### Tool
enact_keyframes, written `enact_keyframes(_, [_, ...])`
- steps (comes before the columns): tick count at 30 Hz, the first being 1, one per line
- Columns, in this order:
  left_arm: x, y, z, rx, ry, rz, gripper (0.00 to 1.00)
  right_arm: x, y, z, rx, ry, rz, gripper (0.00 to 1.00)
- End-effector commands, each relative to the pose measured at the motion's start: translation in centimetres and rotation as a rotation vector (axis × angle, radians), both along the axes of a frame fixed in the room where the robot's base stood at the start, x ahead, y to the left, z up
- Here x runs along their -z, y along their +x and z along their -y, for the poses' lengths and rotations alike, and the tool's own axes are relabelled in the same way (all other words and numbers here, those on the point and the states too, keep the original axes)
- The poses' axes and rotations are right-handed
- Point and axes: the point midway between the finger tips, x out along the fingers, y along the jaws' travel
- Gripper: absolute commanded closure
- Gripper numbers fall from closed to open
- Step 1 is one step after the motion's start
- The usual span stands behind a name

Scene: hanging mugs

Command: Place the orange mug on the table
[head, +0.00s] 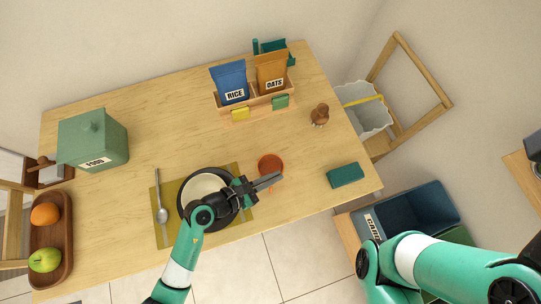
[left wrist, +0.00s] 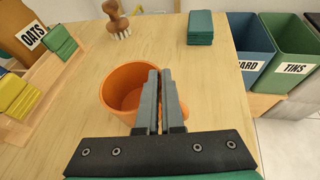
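The orange mug (head: 271,163) is over the wooden table, just right of the dark plate and bowl. It is open side up, and its inside shows in the left wrist view (left wrist: 124,88). My left gripper (head: 270,181) reaches over the plate to the mug's near side. Its fingers (left wrist: 161,98) are almost together with a thin gap, and look shut on the mug's near side or handle. The fingers hide the exact contact. I cannot tell whether the mug's base touches the table. My right gripper is out of view; only my right arm shows at the lower right.
A white bowl (head: 198,187) in a dark plate lies on an olive mat (head: 163,230) beside a spoon (head: 161,208). A wooden brush (head: 320,114) and a green block (head: 345,175) stand to the right. A rack (head: 260,106) holds rice and oats bags. Table left of centre is clear.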

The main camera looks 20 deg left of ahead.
Motion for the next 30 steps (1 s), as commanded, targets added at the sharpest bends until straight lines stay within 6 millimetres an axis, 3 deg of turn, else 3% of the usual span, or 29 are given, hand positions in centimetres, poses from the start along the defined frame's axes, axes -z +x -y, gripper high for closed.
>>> enact_keyframes(21, [0.70, 0.03, -0.01, -0.001, 0.000, 0.001, 1.00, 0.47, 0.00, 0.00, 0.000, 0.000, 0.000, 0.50])
enact_keyframes(27, [0.62, 0.02, -0.01, 0.000, 0.000, 0.002, 0.62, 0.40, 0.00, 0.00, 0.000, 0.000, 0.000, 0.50])
enact_keyframes(30, [0.63, 0.02, -0.01, -0.001, 0.000, 0.001, 0.61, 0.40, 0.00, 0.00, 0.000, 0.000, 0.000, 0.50])
